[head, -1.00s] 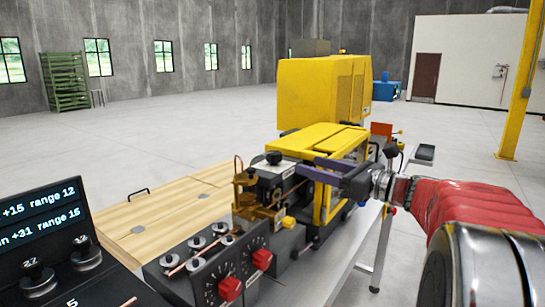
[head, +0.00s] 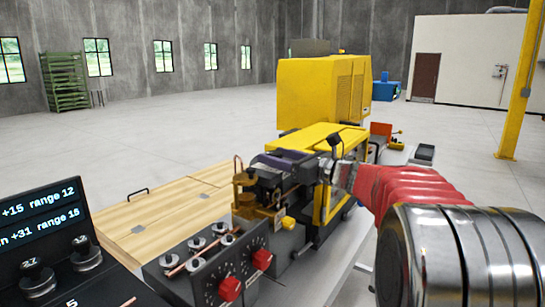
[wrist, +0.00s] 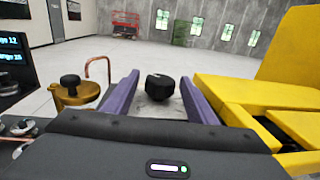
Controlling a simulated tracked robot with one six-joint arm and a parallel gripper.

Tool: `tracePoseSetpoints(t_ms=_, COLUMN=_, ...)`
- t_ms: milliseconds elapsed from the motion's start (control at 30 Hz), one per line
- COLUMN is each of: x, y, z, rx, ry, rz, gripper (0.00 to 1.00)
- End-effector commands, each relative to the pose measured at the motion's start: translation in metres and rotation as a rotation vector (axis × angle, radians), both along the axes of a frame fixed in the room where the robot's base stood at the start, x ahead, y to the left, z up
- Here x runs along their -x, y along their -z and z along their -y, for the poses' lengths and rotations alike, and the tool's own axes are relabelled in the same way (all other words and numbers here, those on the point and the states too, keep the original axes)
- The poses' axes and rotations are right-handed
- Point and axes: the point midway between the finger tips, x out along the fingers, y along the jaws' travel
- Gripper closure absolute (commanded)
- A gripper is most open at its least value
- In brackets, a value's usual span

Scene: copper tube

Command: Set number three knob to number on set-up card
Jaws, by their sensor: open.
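My gripper (head: 264,163) is open, its purple fingers over the top of the bending head on the yellow machine. In the wrist view, a black ribbed knob (wrist: 160,87) stands between the two purple fingers, with gaps on both sides; the gripper (wrist: 160,76) does not appear to touch it. In the head view the fingers hide this knob. Two red knobs with dials, a front one (head: 229,289) and a rear one (head: 262,260), are on the dark control box. I cannot tell which knob is number three. No set-up card is clearly identifiable.
A dark screen (head: 40,210) at left reads "+15 range 12" and "+31 range 15", partly cut off. A brass fixture (wrist: 77,95) with a black knob and copper tube stands left of the fingers. The yellow machine cover (wrist: 230,100) is close on the right.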

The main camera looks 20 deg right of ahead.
Motion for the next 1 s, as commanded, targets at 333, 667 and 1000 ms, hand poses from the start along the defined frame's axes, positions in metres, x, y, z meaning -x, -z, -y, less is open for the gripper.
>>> tracePoseSetpoints(t_ms=333, x=-0.0100, y=-0.0006, z=-0.0053, rx=0.000, ry=0.001, rz=0.001, gripper=0.48)
tracePoseSetpoints(t_ms=667, x=-0.0097, y=-0.0004, z=-0.0052, rx=0.000, ry=0.001, rz=0.001, gripper=0.64)
tracePoseSetpoints(t_ms=1000, x=-0.0096, y=-0.0003, z=-0.0055, rx=0.000, ry=0.000, rz=0.000, gripper=0.88)
